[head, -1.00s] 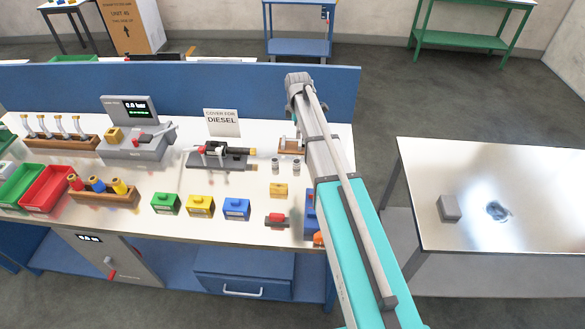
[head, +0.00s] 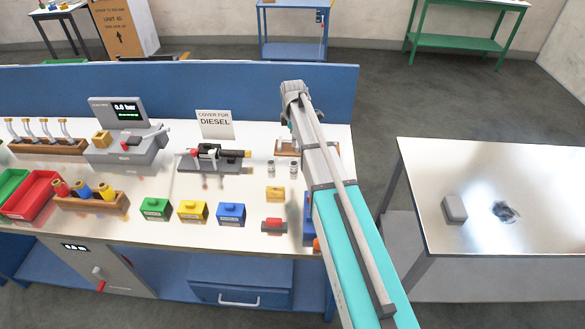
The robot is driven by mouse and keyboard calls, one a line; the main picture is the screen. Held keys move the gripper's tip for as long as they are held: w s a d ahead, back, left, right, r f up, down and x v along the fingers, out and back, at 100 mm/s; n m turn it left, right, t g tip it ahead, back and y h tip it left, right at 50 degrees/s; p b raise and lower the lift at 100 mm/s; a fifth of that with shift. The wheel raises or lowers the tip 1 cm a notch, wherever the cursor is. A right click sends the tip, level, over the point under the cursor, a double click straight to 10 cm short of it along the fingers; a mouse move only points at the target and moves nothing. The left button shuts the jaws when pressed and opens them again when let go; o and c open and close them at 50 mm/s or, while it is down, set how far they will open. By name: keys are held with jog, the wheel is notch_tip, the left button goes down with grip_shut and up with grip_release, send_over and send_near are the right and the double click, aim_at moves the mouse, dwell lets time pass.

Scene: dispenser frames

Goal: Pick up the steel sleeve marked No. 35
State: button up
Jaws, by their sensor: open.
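Two small steel-grey cylinders stand upright side by side on the white bench top in the head view, left of my arm: a left sleeve (head: 270,169) and a right sleeve (head: 293,168). Their markings are too small to read, so I cannot tell which is No. 35. My arm reaches up across the right end of the bench. My gripper does not show; it is hidden behind my own arm links.
A wooden holder (head: 287,149) stands behind the sleeves, partly covered by my arm. A clamp fixture (head: 212,160) is to their left. A yellow block (head: 275,194) and a red-and-grey part (head: 273,225) lie in front. A blue panel (head: 180,92) backs the bench.

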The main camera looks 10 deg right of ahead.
jog(key=b, duration=0.8)
send_over(294, 163)
jog(key=shift+a+f, duration=0.2)
jog(key=shift+f, duration=4)
jog(key=shift+f, duration=0.1)
jog(key=shift+d+f+b, duration=0.2)
jog(key=shift+f+b, duration=2.3)
jog(key=shift+b, duration=0.15)
grip_shut()
jog(key=shift+r, duration=0.25)
